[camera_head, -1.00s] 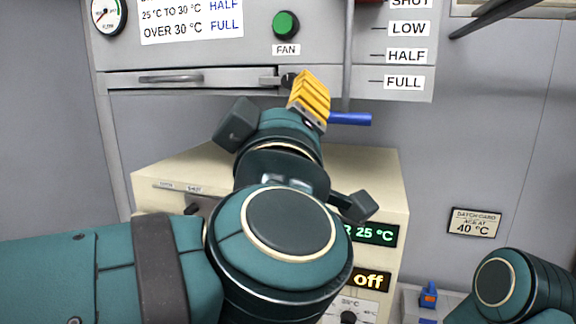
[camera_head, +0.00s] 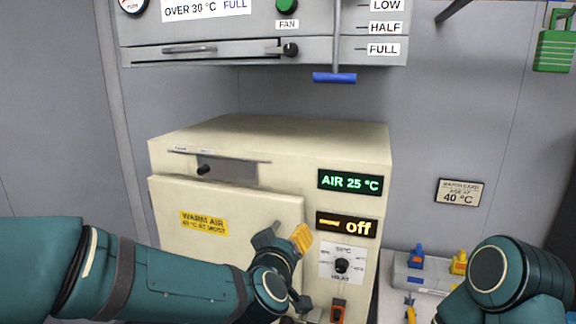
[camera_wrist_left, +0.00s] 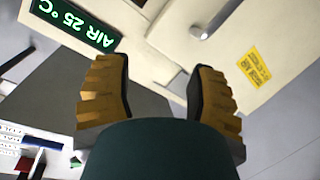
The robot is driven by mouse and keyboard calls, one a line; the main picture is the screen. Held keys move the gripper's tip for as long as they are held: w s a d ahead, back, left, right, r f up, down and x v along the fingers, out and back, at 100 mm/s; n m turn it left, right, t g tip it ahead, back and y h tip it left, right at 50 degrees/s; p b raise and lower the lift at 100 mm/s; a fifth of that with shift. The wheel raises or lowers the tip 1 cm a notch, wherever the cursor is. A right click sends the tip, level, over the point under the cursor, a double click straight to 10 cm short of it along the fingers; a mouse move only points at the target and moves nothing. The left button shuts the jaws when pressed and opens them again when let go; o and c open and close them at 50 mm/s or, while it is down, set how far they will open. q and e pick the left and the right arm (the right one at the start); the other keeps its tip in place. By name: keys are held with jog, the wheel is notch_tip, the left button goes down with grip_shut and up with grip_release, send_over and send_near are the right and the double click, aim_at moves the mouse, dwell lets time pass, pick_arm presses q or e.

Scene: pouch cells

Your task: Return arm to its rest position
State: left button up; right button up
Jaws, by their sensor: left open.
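My left arm comes in from the left in the head view. Its gripper (camera_head: 300,240) is in front of the cream warm-air cabinet (camera_head: 265,135), near the lower right of the cabinet's door (camera_head: 225,259). In the left wrist view, the two yellow-padded fingers (camera_wrist_left: 160,92) stand wide apart with nothing between them. My right arm shows at the lower right of the head view, but its gripper is out of the picture.
The cabinet display (camera_head: 350,181) reads AIR 25 °C and another (camera_head: 346,225) reads off. A hood with a blue handle (camera_head: 334,77) hangs above. Blue and yellow clips (camera_head: 416,257) sit on a grey block at right. A green padlock (camera_head: 555,50) hangs upper right.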

pick_arm(q)
jog(key=s+a+f+m+g+b, duration=0.1)
jog(key=a+f+g, duration=0.15)
jog(key=f, duration=1.05)
jog(key=s+a+f+g+b, duration=0.1)
jog(key=a+f+g, duration=0.15)
jog(key=f, duration=0.95)
jog(key=s+a+f+g+b, duration=0.1)
jog(key=s+f+g, duration=0.3)
jog(key=s+f, duration=0.4)
jog(key=s+a+f+m+g+b, duration=0.1)
jog(key=s+a+f+g+b, duration=0.1)
jog(key=s+f, duration=0.7)
notch_tip(320, 180, down, 6)
jog(key=shift+s+a+r+g+h, duration=0.15)
jog(key=shift+a+g+h, duration=0.15)
jog(key=shift+a+g, duration=0.7)
pick_arm(e)
notch_tip(320, 180, down, 7)
jog(key=shift+a+r, duration=0.15)
